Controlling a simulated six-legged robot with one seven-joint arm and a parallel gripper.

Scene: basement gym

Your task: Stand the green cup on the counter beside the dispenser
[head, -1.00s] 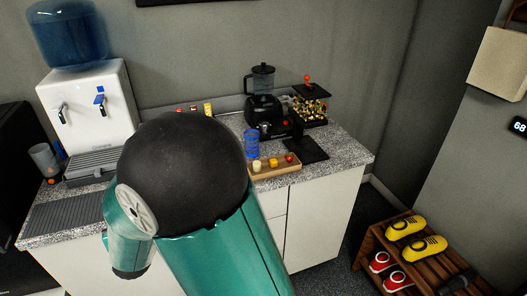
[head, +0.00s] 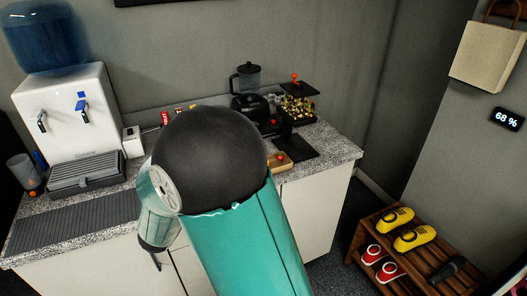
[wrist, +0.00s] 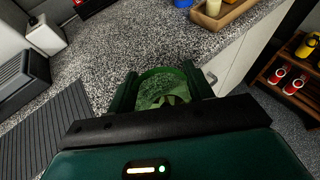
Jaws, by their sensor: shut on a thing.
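The green cup (wrist: 162,72) is see-through and sits between the two fingers of my gripper (wrist: 163,90) in the wrist view. The gripper is shut on it. The cup shows over the speckled counter (wrist: 130,45) near its front edge; I cannot tell how high it is above it. In the head view my arm hides the cup. The white dispenser (head: 68,112) with a blue bottle stands at the left of the counter. Its dark drip tray (wrist: 22,75) shows at the left of the wrist view.
A ribbed grey mat (head: 75,222) lies before the dispenser. A clear cup (head: 20,170) and a white box (head: 132,142) flank it. A wooden tray (wrist: 225,14), a blender (head: 248,90) and a dark mat (head: 292,146) are farther right. A shoe rack (head: 375,265) stands on the floor. Bare counter lies between mat and tray.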

